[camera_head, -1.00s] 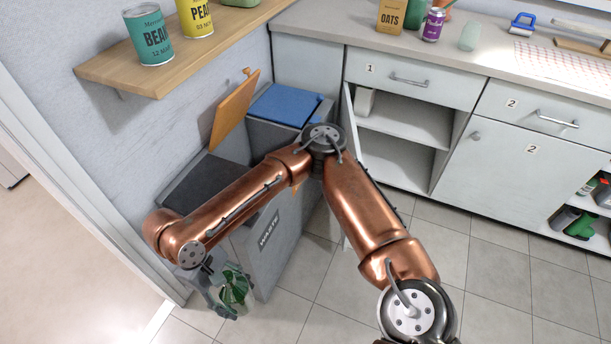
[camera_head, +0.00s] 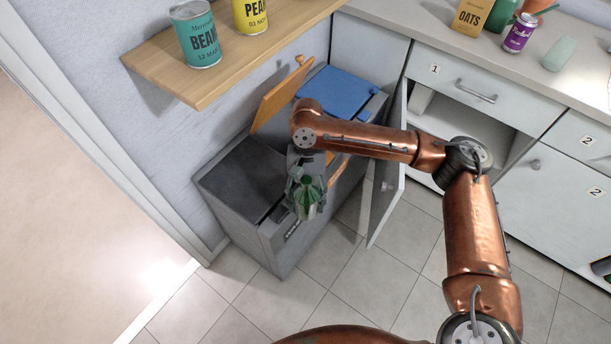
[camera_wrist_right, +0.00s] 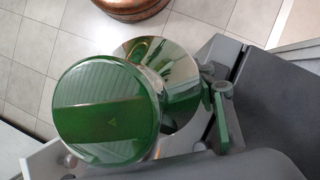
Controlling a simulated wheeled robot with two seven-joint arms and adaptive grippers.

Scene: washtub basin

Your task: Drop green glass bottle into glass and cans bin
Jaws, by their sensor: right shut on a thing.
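The green glass bottle (camera_head: 308,202) is held by my right gripper (camera_head: 303,181), near the front top edge of the grey bins. In the right wrist view its round green end (camera_wrist_right: 107,108) faces the camera, and a green-tinted gripper finger (camera_wrist_right: 221,102) shows beside it. The bin row has a dark grey top (camera_head: 238,178) on the near section, a raised orange lid (camera_head: 280,96) in the middle and a flat blue lid (camera_head: 338,92) at the far end. My forearm hides part of the middle section. The bin labels cannot be read now. My left gripper is out of view.
A wooden shelf (camera_head: 225,62) with a teal can (camera_head: 196,36) and a yellow can (camera_head: 251,14) overhangs behind the bins. An open cabinet door (camera_head: 386,190) stands right of them. The tiled floor (camera_head: 345,275) in front is clear.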

